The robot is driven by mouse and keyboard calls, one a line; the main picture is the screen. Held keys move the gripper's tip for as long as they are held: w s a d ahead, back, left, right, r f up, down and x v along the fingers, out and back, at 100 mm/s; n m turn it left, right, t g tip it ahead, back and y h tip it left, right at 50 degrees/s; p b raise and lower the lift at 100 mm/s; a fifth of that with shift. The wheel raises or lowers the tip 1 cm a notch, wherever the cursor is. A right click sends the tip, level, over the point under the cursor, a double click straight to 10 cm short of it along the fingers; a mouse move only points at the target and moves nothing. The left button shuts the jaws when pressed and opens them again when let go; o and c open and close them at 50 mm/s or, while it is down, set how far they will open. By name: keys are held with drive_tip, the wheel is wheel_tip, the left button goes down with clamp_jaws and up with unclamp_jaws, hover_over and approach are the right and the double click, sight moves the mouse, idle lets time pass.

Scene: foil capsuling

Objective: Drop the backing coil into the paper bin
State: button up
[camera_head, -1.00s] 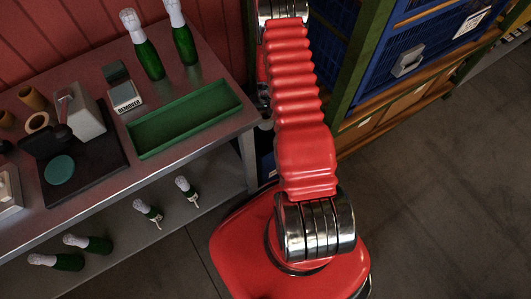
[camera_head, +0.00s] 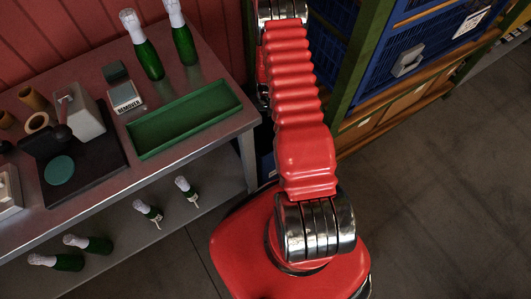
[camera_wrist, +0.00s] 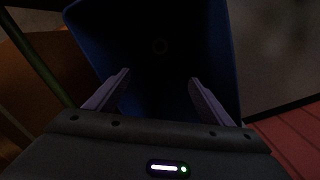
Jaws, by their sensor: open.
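A deep blue bin (camera_wrist: 88,35) fills the middle of the wrist view, seen from above with a very dark inside. A faint small ring (camera_wrist: 160,46) shows in that dark; it may be the backing coil at the bottom, but it is too dim to be sure. My gripper (camera_wrist: 160,77) is over the bin with its two fingers spread apart. Nothing shows between them. In the head view my gripper is out of sight behind my red arm.
A metal workbench (camera_head: 205,139) at left holds a green tray (camera_head: 185,118), a remover box (camera_head: 125,97) and green bottles (camera_head: 146,52). Several bottles lie on its lower shelf. Wooden shelving with blue crates (camera_head: 410,62) stands at right. The floor (camera_head: 450,190) at right is clear.

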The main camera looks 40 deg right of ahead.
wheel_tip(320, 180, up, 14)
drive_tip(key=shift+f, duration=0.2)
idle(0.6)
idle(0.6)
